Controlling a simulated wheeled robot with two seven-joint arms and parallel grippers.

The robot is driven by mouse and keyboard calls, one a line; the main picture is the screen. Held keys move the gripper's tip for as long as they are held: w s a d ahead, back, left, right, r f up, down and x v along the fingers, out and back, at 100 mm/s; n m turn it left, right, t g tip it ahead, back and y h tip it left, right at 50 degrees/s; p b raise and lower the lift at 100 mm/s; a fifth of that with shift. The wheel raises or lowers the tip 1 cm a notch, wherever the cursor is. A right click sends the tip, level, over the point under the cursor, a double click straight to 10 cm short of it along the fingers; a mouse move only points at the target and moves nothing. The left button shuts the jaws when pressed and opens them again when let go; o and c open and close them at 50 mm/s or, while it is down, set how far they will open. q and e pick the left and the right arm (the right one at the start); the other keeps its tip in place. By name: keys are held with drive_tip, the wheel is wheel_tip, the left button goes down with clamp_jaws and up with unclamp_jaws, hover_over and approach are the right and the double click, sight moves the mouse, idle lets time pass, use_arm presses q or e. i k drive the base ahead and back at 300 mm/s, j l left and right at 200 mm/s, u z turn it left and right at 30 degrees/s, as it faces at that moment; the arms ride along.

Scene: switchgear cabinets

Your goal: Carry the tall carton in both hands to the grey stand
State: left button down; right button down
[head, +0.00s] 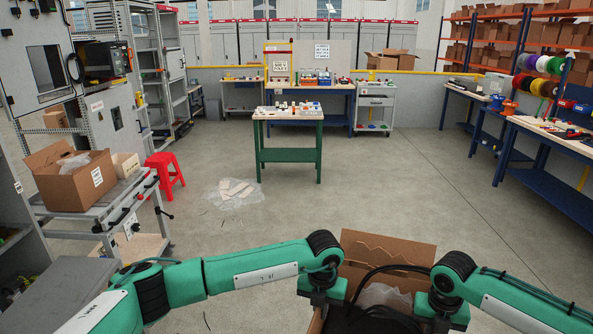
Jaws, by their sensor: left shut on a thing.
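The tall carton (388,248) is at the bottom right of centre in the head view, close in front of me. Its top is open, with the far flap raised; black cable and clear plastic show inside. Its lower part is cut off by the frame. My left gripper (322,297) is shut on the carton's left wall. My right gripper (440,308) is at the carton's right side; its fingertips are hidden. A grey flat-topped block (62,292) at the lower left may be the grey stand; I cannot tell for sure.
A grey workbench (118,200) at the left holds another open carton (75,180). A red stool (166,172) stands behind it. Plastic sheet (234,192) lies on the floor. A green table (290,155) stands ahead. Blue benches (553,170) line the right.

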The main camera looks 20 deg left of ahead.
sight(51, 299)
drive_tip(key=i+j+u, duration=0.1)
drive_tip(key=i+u, duration=0.5)
drive_tip(key=u, duration=0.25)
drive_tip(key=i+u, duration=1.05)
drive_tip(key=i, duration=1.6)
drive_tip(key=i+l+u, duration=0.2)
drive_tip(key=i, duration=0.3)
drive_tip(key=u, duration=1.5)
